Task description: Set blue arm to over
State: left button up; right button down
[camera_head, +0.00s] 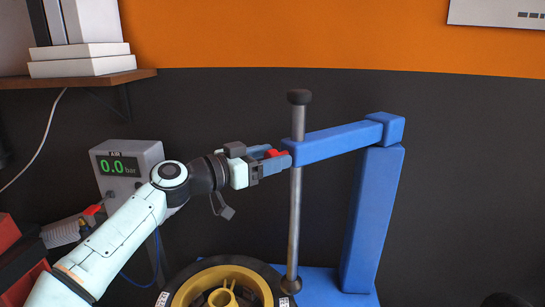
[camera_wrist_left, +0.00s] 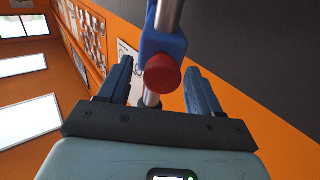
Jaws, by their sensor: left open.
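The blue arm (camera_head: 340,143) reaches left from the top of a blue column (camera_head: 372,215) and carries a vertical metal rod (camera_head: 296,220) at its free end. A red knob (camera_head: 276,153) sits on that end. My left gripper (camera_head: 272,160) is at the knob, coming from the left. In the left wrist view the gripper (camera_wrist_left: 160,72) is open, with one blue finger on each side of the red knob (camera_wrist_left: 162,76). The knob appears between the fingers, with gaps on both sides; the arm's blue end (camera_wrist_left: 160,45) is behind it. My right gripper is not in view.
A yellow-and-black wheel (camera_head: 222,284) lies below, near the rod's foot. A grey display box (camera_head: 127,165) reading 0.0 bar stands behind my left arm. A shelf (camera_head: 80,79) with boxes is at the upper left. The dark wall at right is clear.

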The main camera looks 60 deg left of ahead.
pick_arm(q)
jog(key=s, duration=1.2)
jog(key=shift+s+d+b, duration=0.25)
jog(key=shift+s+b, duration=0.05)
jog(key=shift+b, duration=0.15)
